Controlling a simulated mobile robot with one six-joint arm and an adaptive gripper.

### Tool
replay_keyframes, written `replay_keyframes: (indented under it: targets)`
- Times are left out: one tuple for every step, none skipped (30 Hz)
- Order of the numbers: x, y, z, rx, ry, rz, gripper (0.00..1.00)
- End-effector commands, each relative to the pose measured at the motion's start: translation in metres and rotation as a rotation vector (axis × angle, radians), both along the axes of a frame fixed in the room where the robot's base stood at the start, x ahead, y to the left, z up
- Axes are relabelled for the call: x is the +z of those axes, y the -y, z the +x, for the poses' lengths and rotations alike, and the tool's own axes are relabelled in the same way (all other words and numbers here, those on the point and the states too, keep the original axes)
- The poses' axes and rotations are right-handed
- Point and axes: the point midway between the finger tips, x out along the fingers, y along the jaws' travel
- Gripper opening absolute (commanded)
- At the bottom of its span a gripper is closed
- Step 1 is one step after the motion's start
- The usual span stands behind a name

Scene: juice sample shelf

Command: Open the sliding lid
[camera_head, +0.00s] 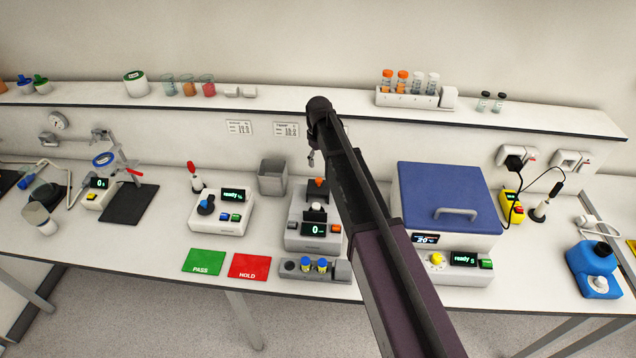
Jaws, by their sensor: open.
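The lid lies flat and looks closed, so the inside is hidden. A small display on the device's front reads about 20. My gripper (312,160) is small at the end of my dark arm, left of the lid and apart from it, in front of the wall below the shelf. It is open and I see nothing in it.
A balance-like device (312,232) and a grey tube rack (290,274) stand left of the lid. Above runs a shelf (290,104) with a tube rack. My arm crosses just left of the lid.

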Motion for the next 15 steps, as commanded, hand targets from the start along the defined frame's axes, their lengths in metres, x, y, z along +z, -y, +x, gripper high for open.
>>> replay_keyframes:
  targets:
    - [-0.008, 0.000, 0.000, 0.000, 0.000, 0.000, 0.70]
    - [-0.010, 0.000, 0.000, 0.000, 0.000, 0.000, 0.70]
    - [-0.013, 0.000, 0.000, 0.000, 0.000, 0.000, 0.70]
    - [-0.016, 0.000, 0.000, 0.000, 0.000, 0.000, 0.70]
    - [-0.018, 0.000, 0.000, 0.000, 0.000, 0.000, 0.70]
    - [-0.021, 0.000, 0.000, 0.000, 0.000, 0.000, 0.70]
    - [-0.023, 0.000, 0.000, 0.000, 0.000, 0.000, 0.70]
    - [-0.025, 0.000, 0.000, 0.001, 0.000, 0.000, 0.70]
    - [-0.028, 0.000, 0.000, 0.001, 0.000, 0.000, 0.70]
    - [-0.031, 0.000, 0.000, 0.001, 0.000, 0.000, 0.70]
    - [-0.033, 0.000, 0.000, 0.001, 0.000, 0.000, 0.70]
    - [-0.036, 0.000, 0.000, 0.001, 0.000, 0.000, 0.70]
    - [-0.038, -0.001, 0.000, 0.001, 0.000, 0.000, 0.70]
    - [-0.041, -0.001, 0.000, 0.001, 0.000, 0.000, 0.70]
    - [-0.044, -0.001, 0.000, 0.001, 0.000, 0.000, 0.70]
